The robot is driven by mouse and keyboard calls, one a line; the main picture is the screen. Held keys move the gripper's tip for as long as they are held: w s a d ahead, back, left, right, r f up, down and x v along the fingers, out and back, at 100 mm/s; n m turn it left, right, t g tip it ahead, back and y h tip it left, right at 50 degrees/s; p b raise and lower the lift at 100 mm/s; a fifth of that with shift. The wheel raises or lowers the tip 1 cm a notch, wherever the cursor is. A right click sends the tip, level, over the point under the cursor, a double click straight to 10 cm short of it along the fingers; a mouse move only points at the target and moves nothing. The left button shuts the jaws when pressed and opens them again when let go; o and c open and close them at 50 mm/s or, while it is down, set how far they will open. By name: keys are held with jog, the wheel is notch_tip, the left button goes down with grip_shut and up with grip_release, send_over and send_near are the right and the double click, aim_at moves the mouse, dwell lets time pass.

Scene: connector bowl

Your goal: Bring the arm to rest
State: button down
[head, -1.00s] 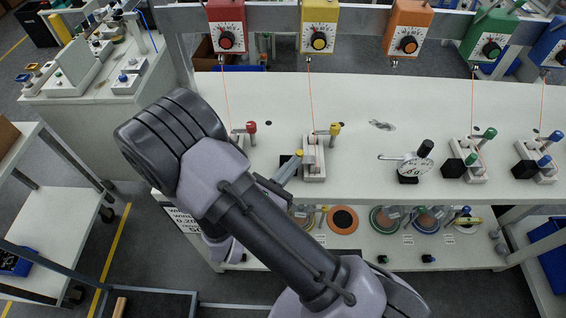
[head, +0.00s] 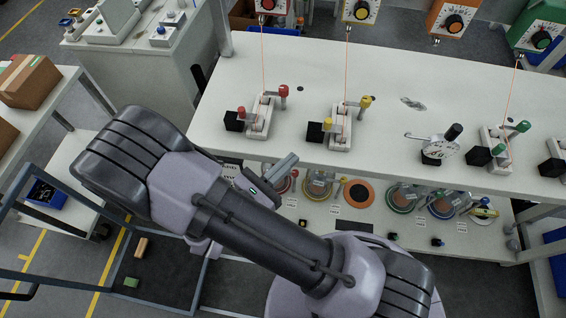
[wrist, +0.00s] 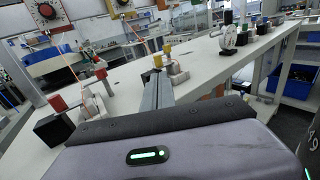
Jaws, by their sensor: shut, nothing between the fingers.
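My gripper (head: 277,170) is in front of the white workbench's front edge in the head view, below the red-handled and yellow-handled units. In the wrist view my gripper (wrist: 157,92) points ahead toward the bench, its fingers together and empty. My arm reaches from the bottom right of the head view up to the left, with its bulky joint over the left side. The gripper touches nothing that I can see.
The white workbench (head: 370,80) carries a red-handled unit (head: 262,112), a yellow-handled unit (head: 342,128), a dial gauge (head: 438,148) and a green-handled unit (head: 496,148). Spools lie on the shelf below. A cardboard box (head: 28,80) sits on the left table.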

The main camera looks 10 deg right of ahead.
jog(key=shift+s+a, duration=0.45)
jog(key=shift+a, duration=0.15)
jog(key=s+d+r+m+g+y+b, duration=0.2)
jog(key=s+d+r+m+g+y, duration=0.55)
jog(key=m+g, duration=0.75)
jog(key=s+a+r+m+t+y+b, duration=0.1)
jog(key=a+r+m+t+y, duration=0.2)
jog(key=r+m+t+y, duration=0.5)
jog(key=r+m+t, duration=0.1)
jog(key=m, duration=0.5)
jog(key=shift+a+r+m+t+y+b, duration=0.15)
jog(key=shift+r+m+t+y+b, duration=0.15)
jog(key=shift+m+t+y+b, duration=0.1)
